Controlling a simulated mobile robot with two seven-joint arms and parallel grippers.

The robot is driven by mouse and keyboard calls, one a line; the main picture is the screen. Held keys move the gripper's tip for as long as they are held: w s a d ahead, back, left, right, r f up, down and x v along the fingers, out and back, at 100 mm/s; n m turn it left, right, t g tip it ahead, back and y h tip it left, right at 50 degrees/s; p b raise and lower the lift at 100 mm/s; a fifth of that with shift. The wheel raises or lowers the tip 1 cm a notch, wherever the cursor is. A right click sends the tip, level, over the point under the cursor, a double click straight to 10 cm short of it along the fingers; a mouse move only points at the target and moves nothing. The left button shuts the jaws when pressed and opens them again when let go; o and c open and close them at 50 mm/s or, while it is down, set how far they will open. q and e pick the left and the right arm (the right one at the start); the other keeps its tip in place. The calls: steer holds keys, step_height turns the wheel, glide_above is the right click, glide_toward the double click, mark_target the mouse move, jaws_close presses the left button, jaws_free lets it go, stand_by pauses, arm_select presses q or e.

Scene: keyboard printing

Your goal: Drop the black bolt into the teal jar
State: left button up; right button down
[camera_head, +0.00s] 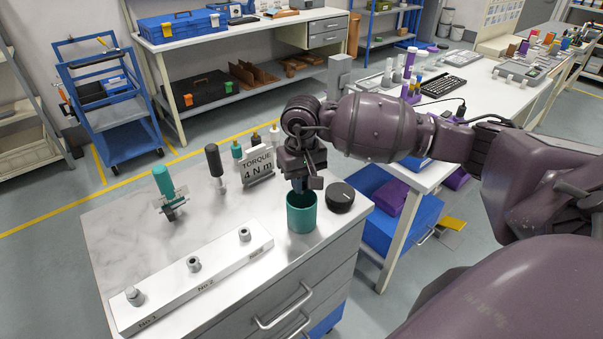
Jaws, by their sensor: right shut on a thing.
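The teal jar (301,216) stands open and upright near the right edge of the grey cabinet top. My right gripper (301,188) points down right over the jar's mouth, with its tips at about the rim. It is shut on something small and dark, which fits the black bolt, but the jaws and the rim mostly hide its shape. A round black lid (340,196) lies on the top just right of the jar. My left gripper is not in view.
A white block (219,262) with several numbered posts lies along the front. A torque sign (257,168), a black-handled tool (214,162) and a teal-handled tool (164,183) stand behind it. A white bench (481,92) stands beyond my right arm.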

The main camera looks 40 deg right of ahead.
steer(key=shift+f, duration=0.25)
steer(key=c, duration=1)
jaws_free()
step_height(320, 180, up, 11)
steer(key=shift+f, duration=0.1)
